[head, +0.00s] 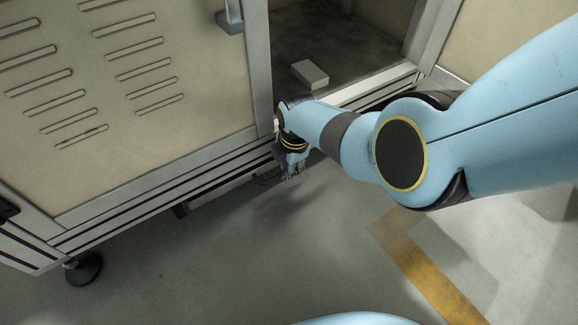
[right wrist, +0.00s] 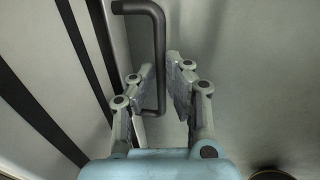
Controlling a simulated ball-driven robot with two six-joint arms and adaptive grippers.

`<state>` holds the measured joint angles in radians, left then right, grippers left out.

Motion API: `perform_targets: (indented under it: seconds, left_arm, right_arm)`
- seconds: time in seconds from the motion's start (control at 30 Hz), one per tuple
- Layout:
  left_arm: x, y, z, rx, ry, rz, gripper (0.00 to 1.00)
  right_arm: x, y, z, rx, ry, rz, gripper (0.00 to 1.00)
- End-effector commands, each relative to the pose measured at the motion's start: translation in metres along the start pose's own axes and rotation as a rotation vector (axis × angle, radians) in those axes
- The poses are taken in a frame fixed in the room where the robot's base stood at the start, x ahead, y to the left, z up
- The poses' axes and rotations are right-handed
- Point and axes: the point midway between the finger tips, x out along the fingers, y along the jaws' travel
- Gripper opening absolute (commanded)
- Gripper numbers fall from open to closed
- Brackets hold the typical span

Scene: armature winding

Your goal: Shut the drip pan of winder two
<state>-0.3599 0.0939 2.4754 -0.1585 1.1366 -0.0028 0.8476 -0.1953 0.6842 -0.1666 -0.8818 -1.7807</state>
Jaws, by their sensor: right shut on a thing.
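The drip pan (head: 222,191) is a low grey drawer under the winder's cabinet in the head view, its front edge showing just below the bottom frame. How far out it stands is hard to tell. Its dark bar handle (head: 266,182) shows beside my right gripper (head: 293,170). In the right wrist view the bent handle (right wrist: 157,40) runs between the two fingers of my right gripper (right wrist: 161,78), which is shut on it. The right arm partly hides the pan's right end. My left gripper is not in view.
The cabinet's vented panel (head: 130,90) is at left above the pan. A pale block (head: 310,74) lies in the open bay. A dark levelling foot (head: 84,268) stands at lower left. The floor (head: 230,265) in front is clear, with a yellow line (head: 430,275) at right.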

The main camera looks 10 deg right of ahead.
Motion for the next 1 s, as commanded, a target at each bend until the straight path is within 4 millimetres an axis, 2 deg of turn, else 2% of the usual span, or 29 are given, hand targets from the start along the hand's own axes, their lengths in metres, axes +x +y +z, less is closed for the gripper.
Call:
perform_targets:
  seconds: [0.1,0.13,0.3,0.77,1.0]
  left_arm:
    - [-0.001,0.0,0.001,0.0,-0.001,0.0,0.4]
    - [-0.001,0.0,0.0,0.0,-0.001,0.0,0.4]
    - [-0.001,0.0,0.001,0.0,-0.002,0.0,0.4]
    - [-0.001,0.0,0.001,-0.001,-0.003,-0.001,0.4]
    - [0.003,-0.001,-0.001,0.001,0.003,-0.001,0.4]
  right_arm:
    - [-0.001,0.006,0.001,0.003,-0.002,0.016,0.0]
    - [-0.001,0.006,0.001,0.003,-0.002,0.017,0.15]
    - [-0.001,0.006,0.001,0.002,-0.002,0.016,0.34]
    - [-0.002,0.006,0.001,0.001,-0.002,0.016,0.34]
    - [-0.004,-0.009,0.0,0.001,-0.002,0.013,0.34]
